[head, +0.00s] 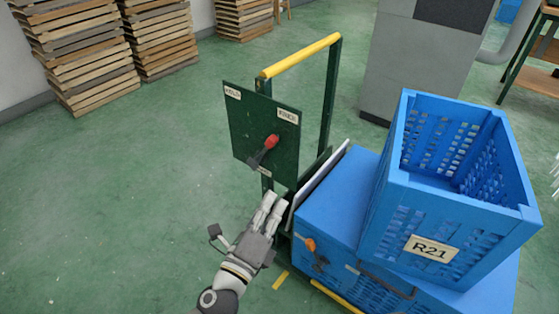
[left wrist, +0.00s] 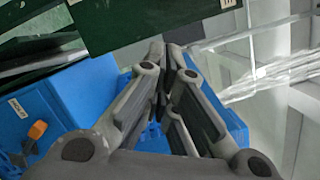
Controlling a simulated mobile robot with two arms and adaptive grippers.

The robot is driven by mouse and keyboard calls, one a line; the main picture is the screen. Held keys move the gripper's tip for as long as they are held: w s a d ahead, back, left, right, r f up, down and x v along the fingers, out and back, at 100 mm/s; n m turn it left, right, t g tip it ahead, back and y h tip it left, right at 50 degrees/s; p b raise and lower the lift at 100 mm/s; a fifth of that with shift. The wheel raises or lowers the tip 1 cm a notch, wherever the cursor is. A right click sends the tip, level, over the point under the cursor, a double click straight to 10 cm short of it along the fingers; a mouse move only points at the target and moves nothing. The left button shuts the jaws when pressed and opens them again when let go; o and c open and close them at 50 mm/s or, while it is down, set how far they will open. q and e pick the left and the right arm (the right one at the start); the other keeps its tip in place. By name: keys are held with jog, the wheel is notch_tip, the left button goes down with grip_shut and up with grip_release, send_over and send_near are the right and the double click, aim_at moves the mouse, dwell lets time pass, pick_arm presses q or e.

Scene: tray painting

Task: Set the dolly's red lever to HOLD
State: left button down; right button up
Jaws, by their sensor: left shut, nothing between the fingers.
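The dolly's dark green panel (head: 245,125) stands upright below the yellow handle bar. A pale HOLD label sits at its upper left and a FREE label at its upper right. The red lever (head: 271,142) has a red knob and a dark arm; it leans up and right, toward the FREE side. My left gripper (head: 271,204) is shut and empty, just below the panel's lower edge and apart from the lever. In the left wrist view its fingers (left wrist: 168,58) are together, with the panel (left wrist: 130,18) above them; the lever is not visible there.
A blue crate (head: 412,222) marked R21 sits on a larger blue box (head: 336,200) right of the panel. An orange-tipped latch (head: 310,245) is on the box's front. Wooden pallets (head: 85,60) are stacked at back left. The green floor left of the dolly is clear.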

aim_at(265, 150)
pick_arm(q)
jog(key=w+d+r+p, duration=0.1)
jog(key=w+r+p, duration=0.1)
jog(key=w, duration=0.9)
jog(key=shift+r, duration=0.55)
jog(key=shift+d, duration=0.1)
jog(key=shift+w+r, duration=0.1)
jog(key=shift+r, duration=0.05)
